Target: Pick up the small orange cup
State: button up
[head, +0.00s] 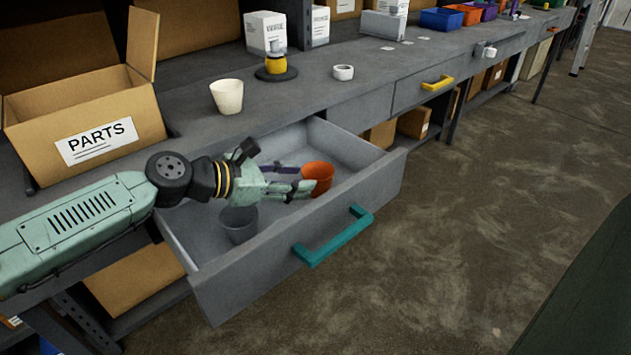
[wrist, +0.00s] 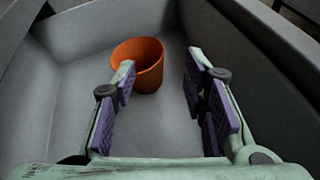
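The small orange cup (head: 318,179) stands upright in the open grey drawer (head: 356,150), near its right end. It also shows in the wrist view (wrist: 145,66), beyond the tip of the left finger, which overlaps its lower edge. My gripper (head: 297,180) reaches into the drawer from the left, its fingertips close to the cup. In the wrist view my gripper (wrist: 160,75) is open, with a wide empty gap between the purple pads. The cup lies left of the middle of that gap. I cannot tell whether the left fingertip touches it.
A dark grey cup (head: 239,225) stands in the drawer below my gripper. On the bench are a cream cup (head: 227,97), a roll of white tape (head: 343,72) and a PARTS box (head: 88,120). The drawer's walls and teal handle (head: 334,237) border the space.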

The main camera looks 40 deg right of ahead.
aim_at(331, 178)
jog(key=p+x, duration=0.1)
jog(key=x, duration=0.4)
jog(key=p+x, duration=0.1)
jog(key=x, duration=0.1)
jog(key=shift+w+d+p, duration=0.25)
jog(key=shift+p, duration=0.05)
jog(key=shift+d+f, duration=0.25)
jog(key=shift+d, duration=0.15)
jog(key=shift+c, duration=0.6)
grip_shut()
